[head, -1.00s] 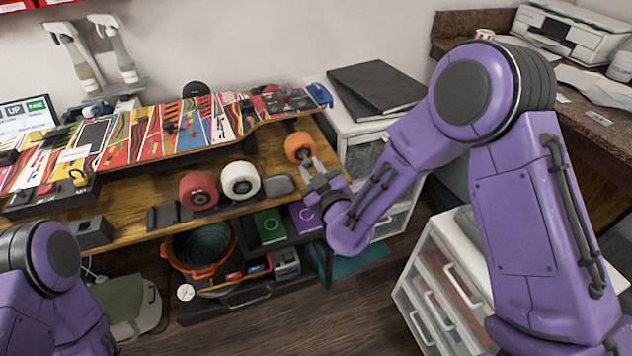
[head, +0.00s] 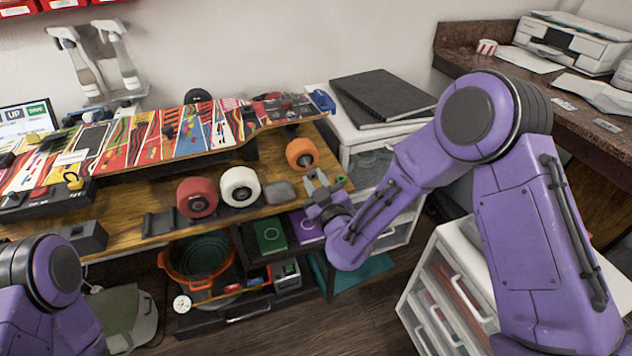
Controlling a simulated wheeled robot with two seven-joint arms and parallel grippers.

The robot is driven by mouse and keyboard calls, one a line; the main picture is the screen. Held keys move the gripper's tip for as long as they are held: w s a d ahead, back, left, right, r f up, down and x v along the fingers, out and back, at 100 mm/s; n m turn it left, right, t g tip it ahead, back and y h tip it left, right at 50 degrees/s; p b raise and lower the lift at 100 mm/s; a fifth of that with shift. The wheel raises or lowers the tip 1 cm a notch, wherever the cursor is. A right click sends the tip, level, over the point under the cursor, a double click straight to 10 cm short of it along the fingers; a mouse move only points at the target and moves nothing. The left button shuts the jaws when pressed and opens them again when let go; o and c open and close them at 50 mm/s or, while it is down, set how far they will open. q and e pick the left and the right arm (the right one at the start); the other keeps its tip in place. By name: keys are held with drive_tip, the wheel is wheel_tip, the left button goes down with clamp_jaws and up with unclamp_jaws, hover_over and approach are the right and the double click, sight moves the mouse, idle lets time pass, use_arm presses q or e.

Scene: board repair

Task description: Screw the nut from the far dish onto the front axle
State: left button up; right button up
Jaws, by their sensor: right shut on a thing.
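The skateboard (head: 180,138) lies on the wooden bench with its colourful deck up. An orange wheel (head: 302,153) sits under its right end, at the truck there; the axle end is too small to make out. My right gripper (head: 318,180) is just below and right of the orange wheel, apart from it. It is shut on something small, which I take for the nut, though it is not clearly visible. A dark grey shape (head: 280,193), possibly a dish, lies on the bench left of the gripper. My left gripper is out of view; only its arm shows at lower left.
A red wheel (head: 198,197) and a white wheel (head: 240,187) stand near the bench's front edge. An orange bucket (head: 182,268) is below. A white drawer unit (head: 440,290) stands by my right arm. A small green thing (head: 341,180) lies right of the gripper.

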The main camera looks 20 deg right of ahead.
sight(311, 171)
drive_tip(key=shift+w, duration=0.1)
idle(0.7)
drive_tip(key=shift+w, duration=0.45)
idle(0.8)
drive_tip(key=shift+w, duration=0.65)
drive_tip(key=shift+w, duration=0.1)
idle(0.6)
drive_tip(key=shift+w+f, duration=0.1)
drive_tip(key=shift+w, duration=0.35)
drive_tip(key=shift+w, duration=0.35)
idle(1.8)
